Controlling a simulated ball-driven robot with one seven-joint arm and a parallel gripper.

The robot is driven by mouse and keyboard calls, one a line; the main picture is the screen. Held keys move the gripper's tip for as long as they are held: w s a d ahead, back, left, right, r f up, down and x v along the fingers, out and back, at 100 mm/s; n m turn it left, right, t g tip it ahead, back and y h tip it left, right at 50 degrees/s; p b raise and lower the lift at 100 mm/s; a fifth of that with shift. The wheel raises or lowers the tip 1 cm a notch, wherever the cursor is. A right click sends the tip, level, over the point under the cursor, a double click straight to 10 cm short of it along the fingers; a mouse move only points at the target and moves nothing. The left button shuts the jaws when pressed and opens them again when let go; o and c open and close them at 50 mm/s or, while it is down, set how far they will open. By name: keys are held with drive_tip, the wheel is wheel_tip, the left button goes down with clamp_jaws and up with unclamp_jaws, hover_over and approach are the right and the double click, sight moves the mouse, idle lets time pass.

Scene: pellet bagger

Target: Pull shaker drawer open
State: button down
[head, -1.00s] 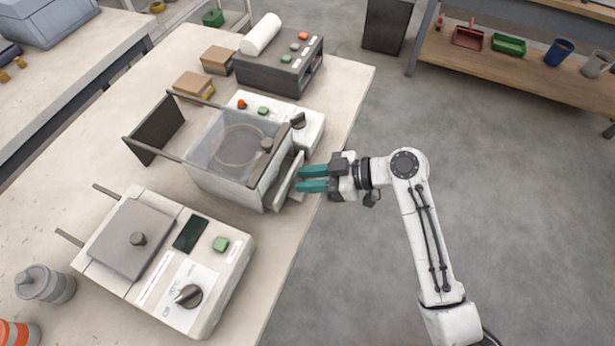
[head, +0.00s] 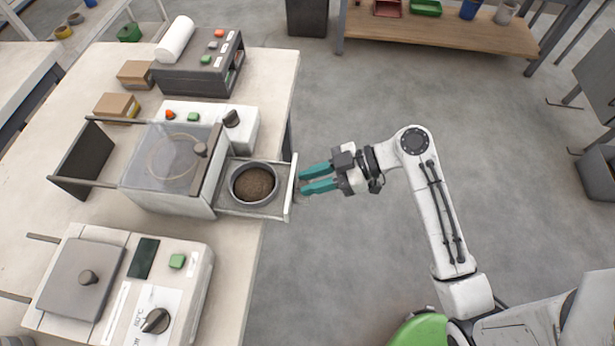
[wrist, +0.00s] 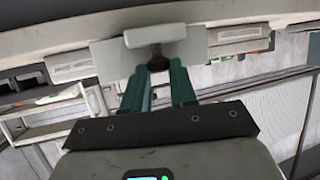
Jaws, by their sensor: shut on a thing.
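The shaker (head: 165,203) is a white box with a clear lid on the bench. Its drawer (head: 290,190) stands out to the right, past the bench edge. Inside the drawer is a round grey pan (head: 234,183) holding brown granular material. My gripper (head: 302,184), with teal fingers, is at the outer face of the drawer front, shut on its handle. In the wrist view a T-shaped grey handle (wrist: 155,34) sits at the fingertips of my gripper (wrist: 158,75); the head view hides most of it.
A white device with a dial (head: 130,280) stands on the bench in front of the shaker. A dark grey device (head: 198,72) and cardboard boxes (head: 137,75) are behind it. The floor (head: 340,100) right of the bench is clear around my arm. A shelf (head: 440,35) stands at the back.

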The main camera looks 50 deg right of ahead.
drive_tip(key=c, duration=0.9)
unclamp_jaws()
drive_tip(key=b+v, duration=0.1)
drive_tip(key=v, duration=0.9)
drive_tip(key=shift+s+d+r, duration=0.2)
drive_tip(key=shift+d, duration=0.05)
drive_tip(key=s+a+f+m+g+h, duration=0.3)
drive_tip(key=s+f+m+h, duration=0.1)
drive_tip(key=f+m+h, duration=0.1)
drive_tip(key=s+a+f+m+g+h, duration=0.4)
drive_tip(key=f+m+h, duration=0.1)
drive_tip(key=f, duration=0.2)
drive_tip(key=shift+f+m+g+h, duration=0.3)
drive_tip(key=shift+f+m+h, duration=0.1)
